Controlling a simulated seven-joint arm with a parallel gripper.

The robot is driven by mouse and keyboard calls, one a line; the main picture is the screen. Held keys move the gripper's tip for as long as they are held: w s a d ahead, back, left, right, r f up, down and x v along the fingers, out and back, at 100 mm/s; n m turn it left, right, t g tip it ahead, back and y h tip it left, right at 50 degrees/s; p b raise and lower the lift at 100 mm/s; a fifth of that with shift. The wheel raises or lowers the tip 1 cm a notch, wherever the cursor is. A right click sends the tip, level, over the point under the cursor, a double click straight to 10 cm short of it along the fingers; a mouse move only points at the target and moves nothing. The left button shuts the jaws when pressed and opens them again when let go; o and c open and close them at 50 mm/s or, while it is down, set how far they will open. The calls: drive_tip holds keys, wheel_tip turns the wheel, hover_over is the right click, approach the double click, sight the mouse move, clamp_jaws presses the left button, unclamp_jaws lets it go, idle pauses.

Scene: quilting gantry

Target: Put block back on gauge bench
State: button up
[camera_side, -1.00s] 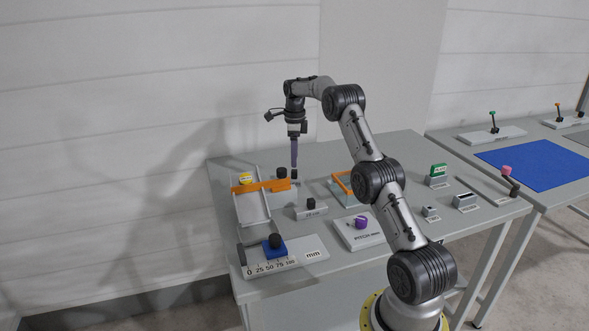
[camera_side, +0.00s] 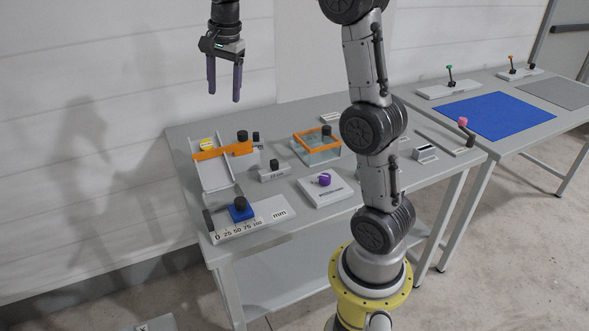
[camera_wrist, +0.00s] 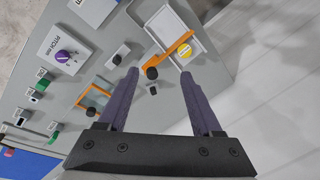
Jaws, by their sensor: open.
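My gripper (camera_side: 224,92) is open and empty, high above the left part of the bench. In the wrist view its two purple fingers (camera_wrist: 160,74) are spread wide with nothing between them. A small dark block (camera_side: 256,137) stands on the grey bench (camera_side: 285,205), just right of the black knob on the orange bar. It also shows in the wrist view (camera_wrist: 153,90), well beyond the fingers. A blue block with a black knob (camera_side: 240,212) sits on the white mm scale (camera_side: 272,216) at the front left. I cannot tell which block the task means.
An orange bar (camera_side: 222,150) crosses a white tray (camera_side: 212,176) with a yellow disc (camera_side: 207,145). A small stand (camera_side: 274,174), an orange-rimmed clear box (camera_side: 318,155) and a purple knob (camera_side: 325,180) stand nearby. A blue mat (camera_side: 497,116) lies on the right table.

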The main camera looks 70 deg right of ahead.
drive_tip(key=s+a+r+n, duration=0.2)
drive_tip(key=s+a+n, duration=0.3)
drive_tip(key=a, duration=0.2)
drive_tip(key=s+a+f+n+t, duration=0.1)
drive_tip(key=s+a+f+n, duration=0.1)
drive_tip(key=s+a+n, duration=0.2)
drive_tip(key=s+a+f+n+t, duration=0.1)
drive_tip(key=s+a+f+n, duration=0.2)
drive_tip(key=s, duration=0.5)
drive_tip(key=s+a+f+n+t+y, duration=0.1)
drive_tip(key=s+a+f+n, duration=0.2)
drive_tip(key=s+n, duration=0.3)
drive_tip(key=shift+s+a, duration=0.4)
drive_tip(key=shift+a, duration=0.5)
